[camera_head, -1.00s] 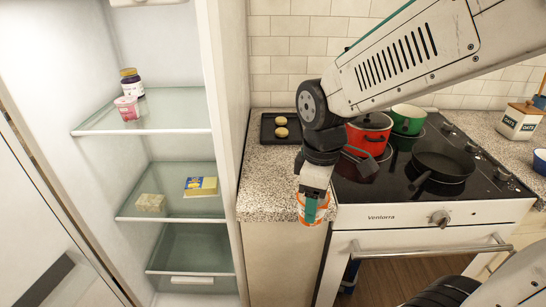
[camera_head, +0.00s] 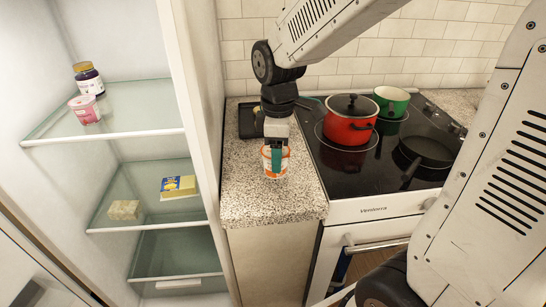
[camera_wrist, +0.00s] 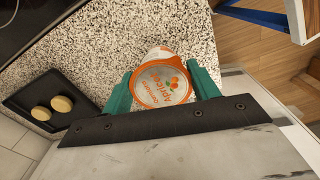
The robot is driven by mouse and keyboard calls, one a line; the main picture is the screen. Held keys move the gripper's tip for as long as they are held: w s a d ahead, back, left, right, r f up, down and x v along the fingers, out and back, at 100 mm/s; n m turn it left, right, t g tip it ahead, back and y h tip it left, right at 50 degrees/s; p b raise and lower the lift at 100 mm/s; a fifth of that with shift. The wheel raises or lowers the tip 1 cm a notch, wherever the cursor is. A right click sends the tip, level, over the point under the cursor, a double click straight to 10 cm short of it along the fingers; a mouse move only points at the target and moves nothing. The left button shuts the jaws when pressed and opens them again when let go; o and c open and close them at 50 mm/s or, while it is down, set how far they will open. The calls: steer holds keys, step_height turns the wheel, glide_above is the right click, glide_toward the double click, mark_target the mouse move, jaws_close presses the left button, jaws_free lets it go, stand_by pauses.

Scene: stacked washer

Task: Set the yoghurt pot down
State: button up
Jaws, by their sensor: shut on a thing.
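The yoghurt pot (camera_head: 266,166) is white with orange bands and an orange-printed lid. My gripper (camera_head: 276,160) points down with its teal fingers shut on the pot's sides, over the speckled countertop (camera_head: 250,198) left of the hob. In the wrist view the pot (camera_wrist: 161,82) sits upright-looking between the two fingers (camera_wrist: 162,92), lid towards the camera. Whether its base touches the countertop or hangs just above it, I cannot tell.
A dark tray (camera_wrist: 45,108) with two round buns lies behind the gripper. A red lidded pot (camera_head: 350,128), a green pot (camera_head: 391,103) and a black pan (camera_head: 428,150) stand on the hob to the right. The open fridge (camera_head: 110,137) is left. The front countertop is clear.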

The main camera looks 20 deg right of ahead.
steer(key=w, duration=0.2)
steer(key=shift+w+d+f, duration=0.1)
steer(key=shift+w+f, duration=0.1)
steer(key=shift+w, duration=0.1)
steer(key=shift+f, duration=1.65)
steer(key=shift+f, duration=0.1)
steer(key=shift+f, duration=0.1)
steer(key=o, duration=1.2)
steer(key=shift+c, duration=0.2)
